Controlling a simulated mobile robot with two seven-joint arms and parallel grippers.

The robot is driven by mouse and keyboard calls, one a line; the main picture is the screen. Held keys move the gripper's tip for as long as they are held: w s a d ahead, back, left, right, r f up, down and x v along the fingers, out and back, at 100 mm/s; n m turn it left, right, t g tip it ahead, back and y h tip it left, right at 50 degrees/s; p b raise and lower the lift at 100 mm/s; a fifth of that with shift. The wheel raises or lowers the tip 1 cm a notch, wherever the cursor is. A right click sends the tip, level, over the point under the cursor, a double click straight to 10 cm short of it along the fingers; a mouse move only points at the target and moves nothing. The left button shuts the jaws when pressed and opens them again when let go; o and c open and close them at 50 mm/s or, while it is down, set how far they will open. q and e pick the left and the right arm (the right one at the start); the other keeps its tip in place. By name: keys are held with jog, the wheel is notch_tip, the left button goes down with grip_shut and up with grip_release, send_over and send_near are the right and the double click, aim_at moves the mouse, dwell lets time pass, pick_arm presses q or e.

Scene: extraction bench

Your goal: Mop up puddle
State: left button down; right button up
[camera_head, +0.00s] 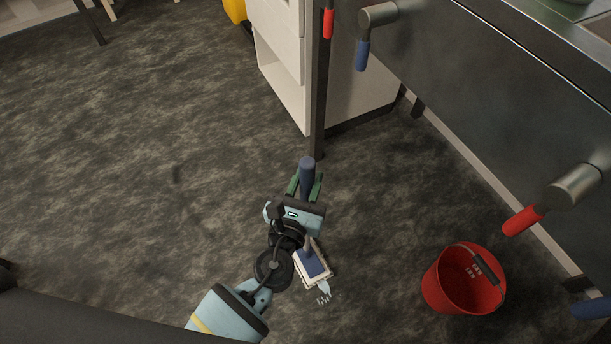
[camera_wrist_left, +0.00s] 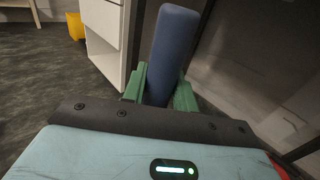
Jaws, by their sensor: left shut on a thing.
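My left gripper (camera_head: 304,186) is shut on the blue handle of a mop (camera_head: 307,166). In the left wrist view the handle (camera_wrist_left: 172,50) stands between the green fingers (camera_wrist_left: 160,92), leaning slightly right. The mop head (camera_head: 312,262), blue on top with a pale edge, is low at the floor beside my left wrist; part of the shaft is hidden by the arm. A small pale, shiny patch with white streaks (camera_head: 323,291) shows at the head's lower edge; it may be the puddle, but I cannot tell its extent. My right gripper is not in view.
A red bucket (camera_head: 440,285) with a dark handle grip stands on the floor to the right. A dark bench (camera_head: 470,90) with red and blue valve handles runs along the right. A white cabinet (camera_head: 285,75) stands behind the mop. The dark floor at left is clear.

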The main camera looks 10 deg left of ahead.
pick_arm(q)
jog(key=shift+s+d, duration=0.45)
jog(key=shift+s, duration=0.1)
jog(key=shift+s+d, duration=0.5)
jog(key=shift+s, duration=0.2)
jog(key=shift+s+d, duration=0.1)
jog(key=shift+s+d+f, duration=0.1)
jog(key=shift+s+d, duration=0.45)
jog(key=shift+s, duration=0.2)
jog(key=shift+s+d+f, duration=0.1)
jog(key=shift+s+d, duration=0.4)
jog(key=shift+s, duration=0.35)
